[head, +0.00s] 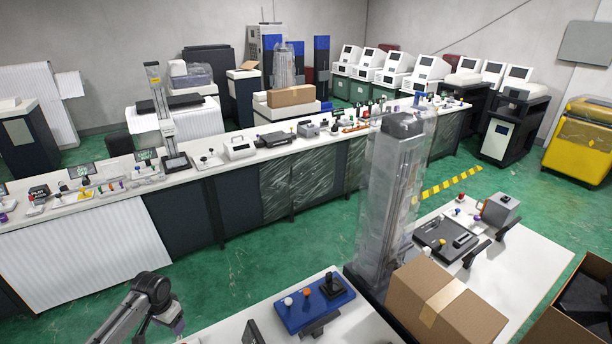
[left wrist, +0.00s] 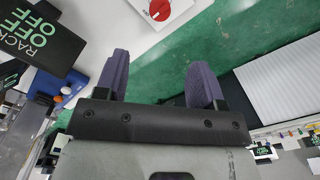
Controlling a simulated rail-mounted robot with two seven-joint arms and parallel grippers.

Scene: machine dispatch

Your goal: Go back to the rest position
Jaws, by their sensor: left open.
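My left arm (head: 124,316) comes in at the lower left of the head view, bent at a dark joint. My left gripper (head: 177,324) shows only in part at the bottom edge there. In the left wrist view the left gripper (left wrist: 160,80) has two purple fingers spread wide apart. Nothing is between them; green floor and part of a white surface show beyond. My right gripper is in neither view.
A long white counter (head: 222,183) with several devices crosses the room. A blue control box (head: 314,304) with a joystick stands at the front. A cardboard box (head: 446,302) and a clear-wrapped column (head: 392,200) stand to its right. Green floor (head: 270,262) lies between.

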